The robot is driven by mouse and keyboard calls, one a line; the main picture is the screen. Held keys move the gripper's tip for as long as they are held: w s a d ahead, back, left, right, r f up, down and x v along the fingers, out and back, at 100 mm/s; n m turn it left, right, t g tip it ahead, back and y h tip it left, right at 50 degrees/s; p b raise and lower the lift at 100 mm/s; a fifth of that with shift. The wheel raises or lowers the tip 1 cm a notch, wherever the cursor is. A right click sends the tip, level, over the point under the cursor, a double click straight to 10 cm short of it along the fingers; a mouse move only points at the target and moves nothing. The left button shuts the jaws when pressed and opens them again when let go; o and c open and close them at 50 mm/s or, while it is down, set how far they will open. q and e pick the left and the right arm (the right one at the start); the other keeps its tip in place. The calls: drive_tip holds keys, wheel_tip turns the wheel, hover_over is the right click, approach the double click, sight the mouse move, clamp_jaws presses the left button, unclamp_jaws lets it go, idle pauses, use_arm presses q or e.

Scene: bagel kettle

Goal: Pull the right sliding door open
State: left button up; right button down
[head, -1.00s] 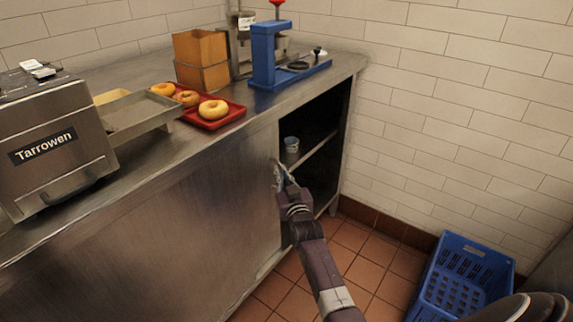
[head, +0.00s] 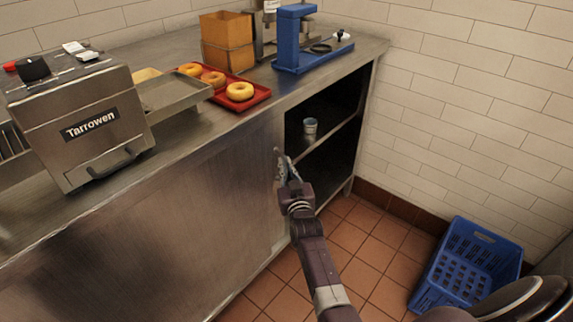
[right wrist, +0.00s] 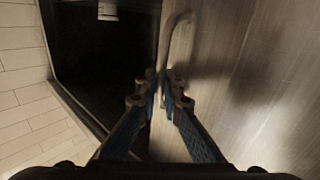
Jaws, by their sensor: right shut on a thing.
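The right sliding door (head: 215,200) is a brushed steel panel on the counter's front. The cabinet's right end stands open beside it, showing a dark inside (head: 325,135). My right gripper (head: 283,165) is at the door's right edge. In the right wrist view the door (right wrist: 235,90) fills the right side, and a curved bar handle (right wrist: 170,40) runs down between the fingertips of my right gripper (right wrist: 168,85). The fingers are shut on this handle. My left gripper is not in view.
A cup (head: 310,126) stands on the cabinet shelf. On the counter are a red tray (head: 258,97) with bagels, a blue press (head: 293,40) and a toaster (head: 80,120). A blue crate (head: 467,262) lies on the tiled floor at right.

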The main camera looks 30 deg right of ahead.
drive_tip(key=c, duration=2.3)
unclamp_jaws()
drive_tip(key=shift+c, duration=0.2)
drive_tip(key=v, duration=0.7)
drive_tip(key=shift+s, duration=0.25)
drive_tip(key=shift+a, duration=0.15)
